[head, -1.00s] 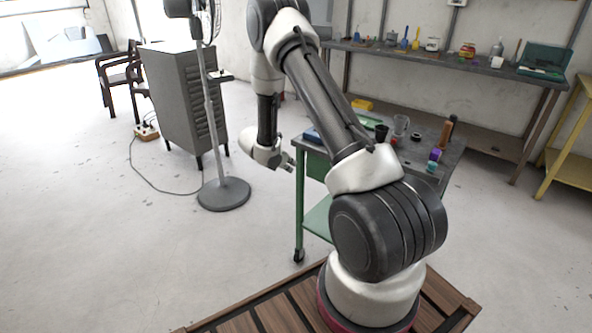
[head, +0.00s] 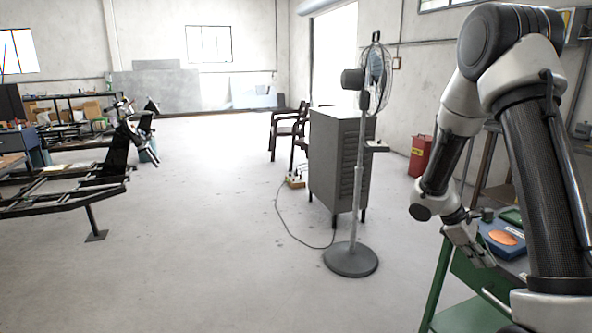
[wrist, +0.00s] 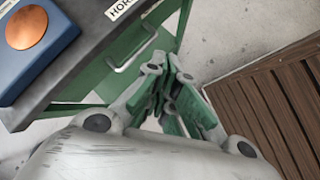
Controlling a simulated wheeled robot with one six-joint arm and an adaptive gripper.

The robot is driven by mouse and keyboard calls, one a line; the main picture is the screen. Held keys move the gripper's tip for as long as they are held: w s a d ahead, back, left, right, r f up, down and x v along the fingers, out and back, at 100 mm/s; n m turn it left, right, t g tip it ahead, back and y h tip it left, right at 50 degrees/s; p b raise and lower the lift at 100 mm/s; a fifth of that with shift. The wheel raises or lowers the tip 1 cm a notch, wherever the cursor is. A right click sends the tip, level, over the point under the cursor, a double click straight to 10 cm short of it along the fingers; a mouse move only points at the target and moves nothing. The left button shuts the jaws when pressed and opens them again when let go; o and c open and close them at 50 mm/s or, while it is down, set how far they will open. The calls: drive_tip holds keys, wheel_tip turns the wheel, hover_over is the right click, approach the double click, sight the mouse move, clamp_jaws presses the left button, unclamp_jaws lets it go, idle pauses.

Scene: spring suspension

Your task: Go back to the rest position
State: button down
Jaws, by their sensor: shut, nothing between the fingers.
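My gripper (head: 470,247) hangs low at the right of the head view, beside the left edge of the green workbench (head: 440,290). In the wrist view my gripper (wrist: 180,105) has its fingers together with nothing between them. The bench's green side with a metal handle (wrist: 132,55) lies just beyond the fingers there. My arm rises at the right of the head view, bent at the elbow, and covers much of the bench.
A blue box with an orange disc (head: 505,237) sits on the bench top. A pedestal fan (head: 355,200) and a grey cabinet (head: 335,165) stand left of my arm. A dark metal frame (head: 75,190) is at far left. Open floor lies between. Brown slats (wrist: 280,100) show in the wrist view.

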drive_tip(key=s+a+r+m+t+y, duration=0.3)
drive_tip(key=s+a+r, duration=0.3)
drive_tip(key=s+r, duration=0.4)
drive_tip(key=s+a+r+m+t+y, duration=0.4)
drive_tip(key=s+a+r+m, duration=0.2)
drive_tip(key=s+r, duration=0.4)
wheel_tip(320, 180, up, 3)
drive_tip(key=shift+s+a+r+t, duration=0.1)
drive_tip(key=shift+s+a+t, duration=0.15)
drive_tip(key=shift+a, duration=0.35)
